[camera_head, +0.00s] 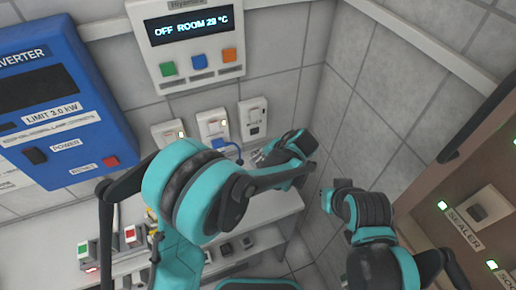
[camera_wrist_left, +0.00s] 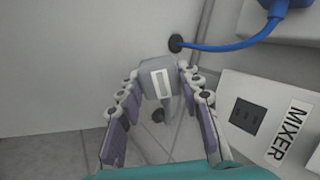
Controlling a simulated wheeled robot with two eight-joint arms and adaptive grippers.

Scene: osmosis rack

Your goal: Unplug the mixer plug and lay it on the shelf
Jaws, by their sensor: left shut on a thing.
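In the left wrist view a grey plug (camera_wrist_left: 157,80) with a pale label sits between the fingertips of my left gripper (camera_wrist_left: 160,78), which is shut on it. The plug is apart from the mixer socket (camera_wrist_left: 246,116), whose slots show empty beside the MIXER label. In the head view my left gripper (camera_head: 270,154) is in front of the wall below the mixer socket (camera_head: 253,118), and the plug is not clear there. The white shelf (camera_head: 273,207) runs below. My right gripper (camera_head: 332,194) is near the side wall, right of the left one; its fingers cannot be made out.
A blue plug (camera_head: 222,145) sits in the neighbouring socket; its blue cord (camera_wrist_left: 225,47) runs to a wall hole. A blue inverter (camera_head: 55,100) and a thermostat panel (camera_head: 190,45) hang on the wall. Several switches stand on the shelf's left part. A sealer panel (camera_head: 478,215) is at right.

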